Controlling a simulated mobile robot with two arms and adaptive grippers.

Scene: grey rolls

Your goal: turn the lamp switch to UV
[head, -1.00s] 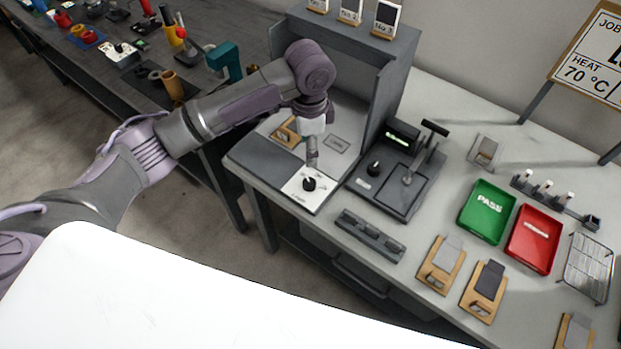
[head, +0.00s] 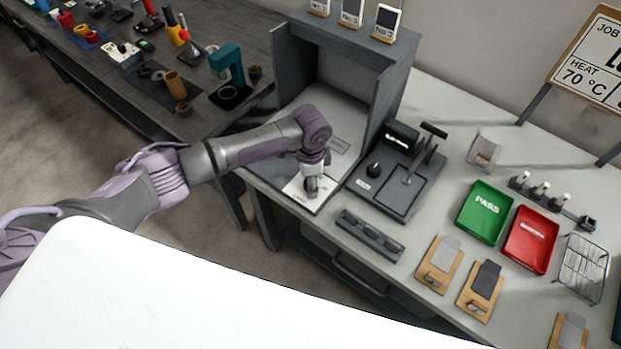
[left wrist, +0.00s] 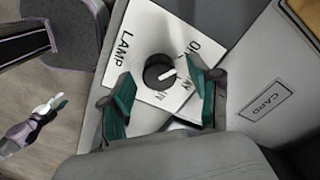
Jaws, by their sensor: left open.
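The lamp switch is a black round knob (left wrist: 160,72) on a white plate (left wrist: 135,40) marked LAMP, with further labels on its right side, one of which appears to read UV. The knob's white pointer mark points to the right in the left wrist view. My left gripper (left wrist: 162,88) is open, its teal fingers apart on either side of the knob; I cannot tell whether they touch it. In the head view my left gripper (head: 312,187) is over the white plate (head: 293,188) and hides the knob.
To the right are a dark press-like device (head: 392,185), a slotted grey block (head: 369,235), a green PASS tray (head: 470,226) and a red tray (head: 516,252).

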